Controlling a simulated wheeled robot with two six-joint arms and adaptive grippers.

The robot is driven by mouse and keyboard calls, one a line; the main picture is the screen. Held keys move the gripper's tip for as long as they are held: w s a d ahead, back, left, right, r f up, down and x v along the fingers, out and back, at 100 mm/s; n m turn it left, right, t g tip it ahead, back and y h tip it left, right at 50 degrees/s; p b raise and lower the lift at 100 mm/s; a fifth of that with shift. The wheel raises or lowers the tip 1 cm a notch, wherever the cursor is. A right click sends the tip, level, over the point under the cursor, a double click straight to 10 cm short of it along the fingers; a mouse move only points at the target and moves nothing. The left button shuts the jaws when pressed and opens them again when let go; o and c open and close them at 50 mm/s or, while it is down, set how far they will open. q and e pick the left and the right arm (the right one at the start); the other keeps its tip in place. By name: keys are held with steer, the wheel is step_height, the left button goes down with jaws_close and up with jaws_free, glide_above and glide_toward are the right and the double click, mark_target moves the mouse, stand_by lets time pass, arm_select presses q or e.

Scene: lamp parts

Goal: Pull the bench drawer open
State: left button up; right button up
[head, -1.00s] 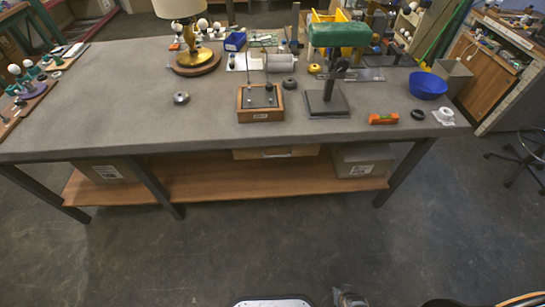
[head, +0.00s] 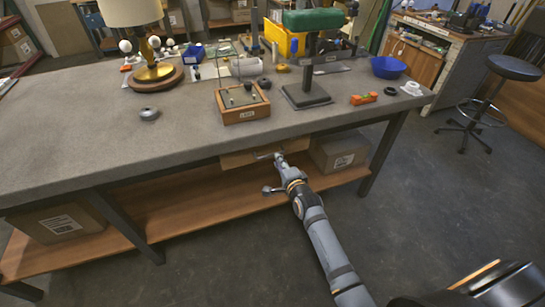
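The bench drawer (head: 238,160) is a light wooden front under the near edge of the grey workbench (head: 190,160). It looks shut or nearly so. Its pale bar handle (head: 264,156) is on the front. My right gripper (head: 278,158) is at the right end of the handle, with its arm coming up from the lower right. The fingertips are small and overlap the handle area, so I cannot tell whether they are around it or touching it. My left gripper is not in view.
The floor in front is clear.

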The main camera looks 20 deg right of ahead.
steer(key=b+x, duration=0.1)
steer(key=x, duration=0.5)
jaws_close()
stand_by(0.4)
